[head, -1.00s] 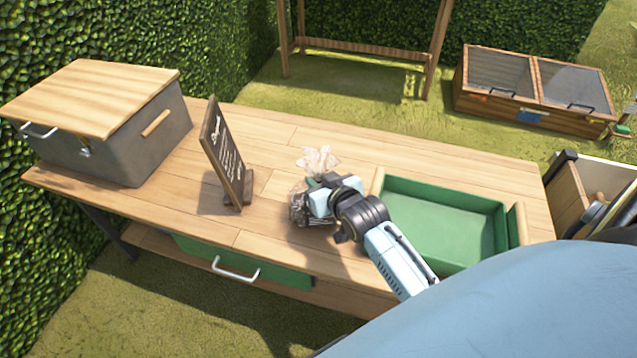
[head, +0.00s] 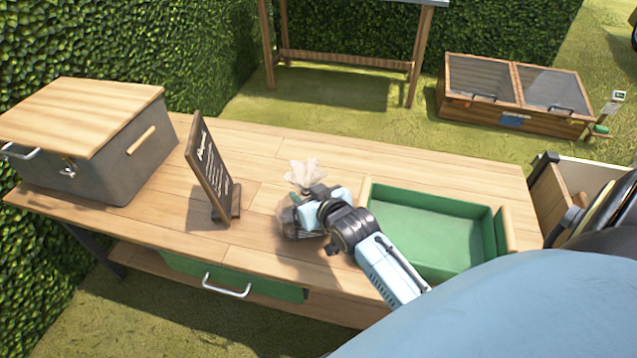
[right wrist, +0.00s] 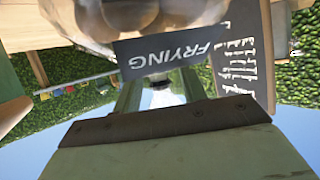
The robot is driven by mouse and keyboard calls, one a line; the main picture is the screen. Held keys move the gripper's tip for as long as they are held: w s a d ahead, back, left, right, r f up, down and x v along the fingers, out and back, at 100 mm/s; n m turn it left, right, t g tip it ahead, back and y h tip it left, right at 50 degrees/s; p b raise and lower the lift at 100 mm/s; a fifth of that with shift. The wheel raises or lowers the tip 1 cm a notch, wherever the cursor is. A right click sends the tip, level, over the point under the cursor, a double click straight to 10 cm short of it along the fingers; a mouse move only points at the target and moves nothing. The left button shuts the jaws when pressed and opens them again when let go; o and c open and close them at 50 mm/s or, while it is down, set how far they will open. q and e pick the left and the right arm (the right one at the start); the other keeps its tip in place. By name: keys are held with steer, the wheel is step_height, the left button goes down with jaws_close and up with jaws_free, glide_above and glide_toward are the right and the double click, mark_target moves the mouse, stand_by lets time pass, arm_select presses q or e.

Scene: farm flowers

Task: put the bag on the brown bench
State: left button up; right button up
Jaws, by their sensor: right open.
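The clear plastic bag (head: 291,219) with a gathered top stands on the wooden bench top (head: 270,158), left of the green tray. My right gripper (head: 312,212) is at the bag's right side and hides part of it. The jaws are open, right up against the bag; I cannot tell how far they reach around it. In the right wrist view the bag (right wrist: 100,18) is close at the top, with a dark label (right wrist: 172,48) reading "FRYING". My left gripper is not in view.
A green tray (head: 480,235) lies right of my gripper. A chalkboard sign (head: 212,170) stands left of the bag. A grey box with a wooden lid (head: 120,165) is at the far left. The bench top behind the bag is clear.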

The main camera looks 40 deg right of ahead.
arm_select(q)
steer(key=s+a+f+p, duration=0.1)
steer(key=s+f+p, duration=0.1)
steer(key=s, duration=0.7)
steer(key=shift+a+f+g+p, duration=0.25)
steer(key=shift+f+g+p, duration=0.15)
steer(key=shift+p, duration=0.1)
arm_select(e)
steer(key=d+v, duration=0.1)
steer(key=v, duration=1)
steer(key=shift+s+a+r, duration=0.2)
steer(key=shift+s+a, duration=0.05)
steer(key=shift+a, duration=0.2)
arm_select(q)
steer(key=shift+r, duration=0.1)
